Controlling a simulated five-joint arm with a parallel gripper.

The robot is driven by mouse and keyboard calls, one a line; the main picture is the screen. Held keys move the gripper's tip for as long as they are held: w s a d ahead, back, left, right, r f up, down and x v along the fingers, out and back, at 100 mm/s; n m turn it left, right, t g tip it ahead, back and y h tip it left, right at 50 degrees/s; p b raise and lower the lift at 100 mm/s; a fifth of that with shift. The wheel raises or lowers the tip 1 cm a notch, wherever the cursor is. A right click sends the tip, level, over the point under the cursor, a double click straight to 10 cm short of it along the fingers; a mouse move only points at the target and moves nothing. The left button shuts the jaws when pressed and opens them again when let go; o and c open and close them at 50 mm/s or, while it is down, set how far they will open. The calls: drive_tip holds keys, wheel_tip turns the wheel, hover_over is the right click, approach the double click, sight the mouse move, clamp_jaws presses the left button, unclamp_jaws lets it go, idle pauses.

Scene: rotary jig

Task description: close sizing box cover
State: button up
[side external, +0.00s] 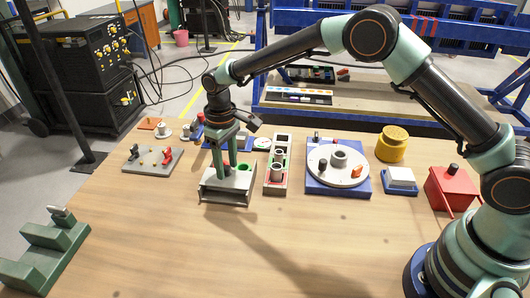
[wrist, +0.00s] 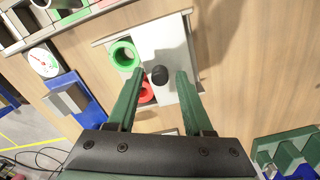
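The sizing box (side external: 226,196) is a grey box on the table, left of centre in the side view. In the wrist view, a green ring (wrist: 124,54) and a red ring (wrist: 146,93) show uncovered on its left side. The pale cover (wrist: 163,38) with a black knob (wrist: 160,76) lies over the part to the right of the rings. My gripper (wrist: 159,73) is open, with one green finger on each side of the knob and visible gaps between. In the side view my gripper (side external: 227,170) points down at the box top. The left finger partly hides the red ring.
A narrow tray with cylinders (side external: 276,172) stands close to the right of the box. A round white turntable on a blue base (side external: 322,188) is further right. A grey plate with red clamps (side external: 140,165) lies to the left.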

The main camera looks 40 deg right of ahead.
clamp_jaws()
idle(1.2)
